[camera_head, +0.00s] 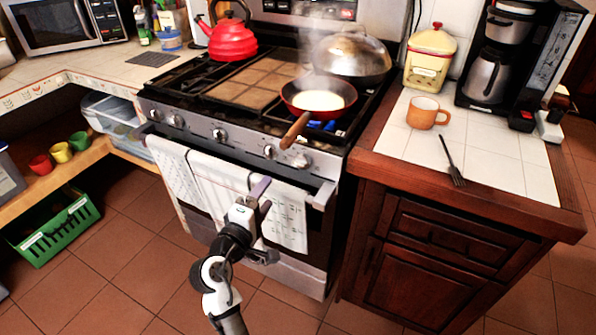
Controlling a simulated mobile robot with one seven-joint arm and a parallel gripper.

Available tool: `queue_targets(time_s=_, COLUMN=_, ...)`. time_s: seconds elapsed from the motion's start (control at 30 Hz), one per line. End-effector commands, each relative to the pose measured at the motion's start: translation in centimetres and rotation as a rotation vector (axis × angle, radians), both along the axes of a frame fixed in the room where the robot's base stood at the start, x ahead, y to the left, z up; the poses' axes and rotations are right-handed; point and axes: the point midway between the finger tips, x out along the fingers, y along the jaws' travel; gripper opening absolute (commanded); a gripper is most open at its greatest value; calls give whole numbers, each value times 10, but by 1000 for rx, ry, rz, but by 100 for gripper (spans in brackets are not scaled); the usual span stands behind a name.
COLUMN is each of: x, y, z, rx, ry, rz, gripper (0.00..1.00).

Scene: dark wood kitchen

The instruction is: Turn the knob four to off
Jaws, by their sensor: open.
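The stove's front panel carries a row of several silver knobs. No numbers are readable, so I cannot tell which is knob four. A red frying pan (345,98) sits on the front right burner, with blue flame under it and steam above. My gripper (267,197) is open and empty, in front of the oven towels, below the right-hand knobs and apart from them.
The pan's wooden handle (295,130) sticks out over the front panel by the right-hand knobs. White towels (290,215) hang on the oven handle (322,195). A wooden counter (480,205) stands at right with an orange mug (425,113) and a fork (451,160).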

Motion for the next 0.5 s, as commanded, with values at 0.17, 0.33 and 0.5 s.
queue_targets(time_s=0.17, x=0, y=-22, z=-11, rx=-48, ry=41, rz=-70, gripper=64)
queue_targets(time_s=0.33, x=23, y=-34, z=-9, rx=-45, ry=39, rz=-68, gripper=64)
queue_targets(time_s=0.5, x=55, y=-52, z=-8, rx=-44, ry=38, rz=-66, gripper=64)
